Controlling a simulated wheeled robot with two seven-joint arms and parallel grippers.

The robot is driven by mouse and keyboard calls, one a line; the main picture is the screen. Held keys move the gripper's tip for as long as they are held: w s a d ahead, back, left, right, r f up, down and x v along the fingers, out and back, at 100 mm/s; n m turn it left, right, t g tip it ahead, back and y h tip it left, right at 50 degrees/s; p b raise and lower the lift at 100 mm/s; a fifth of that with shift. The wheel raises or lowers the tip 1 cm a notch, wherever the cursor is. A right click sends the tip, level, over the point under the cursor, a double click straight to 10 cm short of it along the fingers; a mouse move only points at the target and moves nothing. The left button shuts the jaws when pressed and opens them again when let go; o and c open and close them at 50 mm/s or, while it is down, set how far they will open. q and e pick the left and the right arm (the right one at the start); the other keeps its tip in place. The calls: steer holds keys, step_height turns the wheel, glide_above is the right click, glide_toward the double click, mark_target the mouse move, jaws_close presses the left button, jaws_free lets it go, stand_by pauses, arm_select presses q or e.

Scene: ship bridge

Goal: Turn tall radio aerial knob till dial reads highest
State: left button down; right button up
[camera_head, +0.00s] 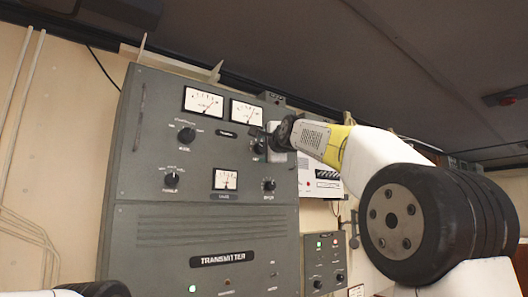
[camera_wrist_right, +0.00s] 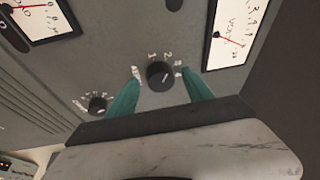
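The tall radio is a grey cabinet (camera_head: 165,245) marked TRANSMITTER, with several black knobs and white needle dials. My right gripper (camera_head: 262,147) is at the upper right of its panel and hides the knob there in the head view. In the right wrist view, that black knob (camera_wrist_right: 160,74) has small numbers around it. The green fingers of my right gripper (camera_wrist_right: 158,72) stand open on either side of it, with small gaps visible; contact cannot be told. A dial (camera_wrist_right: 232,34) shows beside it. The upper right dial (camera_head: 246,112) has its needle leaning right. My left gripper is out of view.
Other dials sit at the upper left (camera_head: 203,102) and lower middle (camera_head: 226,180) of the panel. Other knobs (camera_head: 187,134) (camera_head: 171,180) are to the left. A smaller grey box (camera_head: 325,262) with lights is at right, below a white panel (camera_head: 318,178).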

steer(key=v, duration=0.7)
steer(key=shift+s, duration=0.35)
steer(key=shift+d+f, duration=0.1)
steer(key=shift+d, duration=0.05)
stand_by(0.4)
steer(key=s+d+f+n+g+h, duration=0.1)
steer(key=s+d+f+n+g, duration=0.15)
steer(key=f, duration=0.45)
steer(key=s+d+f+n+g+h, duration=0.1)
steer(key=d+f, duration=0.3)
steer(key=f, duration=0.3)
steer(key=s+d+f+n+g, duration=0.1)
steer(key=s+d+f, duration=0.15)
steer(key=f, duration=0.45)
steer(key=s+d+f+n+g+h, duration=0.1)
steer(key=s+f+n+g, duration=0.2)
steer(key=s+f, duration=0.8)
steer(key=s+d+f+n+g+h, duration=0.1)
steer(key=s+f+n+g, duration=0.3)
steer(key=s+f, duration=0.7)
step_height(320, 180, down, 7)
steer(key=n, duration=0.2)
steer(key=shift+d+n, duration=0.35)
steer(key=shift+d, duration=0.05)
steer(key=shift+s+g, duration=0.1)
steer(key=shift+g, duration=0.15)
